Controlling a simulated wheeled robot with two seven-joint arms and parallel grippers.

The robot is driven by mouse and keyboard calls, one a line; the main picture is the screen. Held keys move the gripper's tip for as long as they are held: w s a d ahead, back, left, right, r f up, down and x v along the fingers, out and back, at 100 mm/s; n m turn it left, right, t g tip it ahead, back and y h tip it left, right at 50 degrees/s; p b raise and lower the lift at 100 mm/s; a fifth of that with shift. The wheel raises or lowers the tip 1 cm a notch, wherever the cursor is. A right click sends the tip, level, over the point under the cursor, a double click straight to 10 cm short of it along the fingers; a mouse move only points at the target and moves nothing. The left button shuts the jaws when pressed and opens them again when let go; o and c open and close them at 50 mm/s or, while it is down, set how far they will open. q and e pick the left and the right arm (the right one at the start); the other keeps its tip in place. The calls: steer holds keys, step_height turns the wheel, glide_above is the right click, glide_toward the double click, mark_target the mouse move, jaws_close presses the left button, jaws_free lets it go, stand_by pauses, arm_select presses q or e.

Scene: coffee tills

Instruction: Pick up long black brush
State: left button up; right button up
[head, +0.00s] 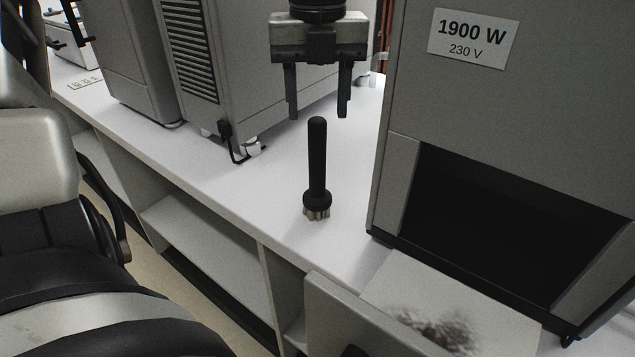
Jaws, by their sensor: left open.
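The long black brush (317,160) stands upright on the white counter, handle up and its pale bristles down on the surface. My left gripper (318,108) is open and points down, its two dark fingers spread apart. In the head view its fingertips appear just above and to either side of the top of the brush handle. I see nothing between the fingers. How far the gripper is from the brush in depth is hard to tell. My right gripper is not in view.
A grey machine (483,110) labelled 1900 W stands close on the right. Another grey machine (245,60) with vents stands behind left. The white counter (260,185) is clear around the brush. A drawer-like box (385,325) with dark grounds juts out at the front.

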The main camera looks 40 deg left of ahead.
mark_target(317, 118)
arm_select(q)
steer(key=shift+f, duration=3)
steer(key=c, duration=1.1)
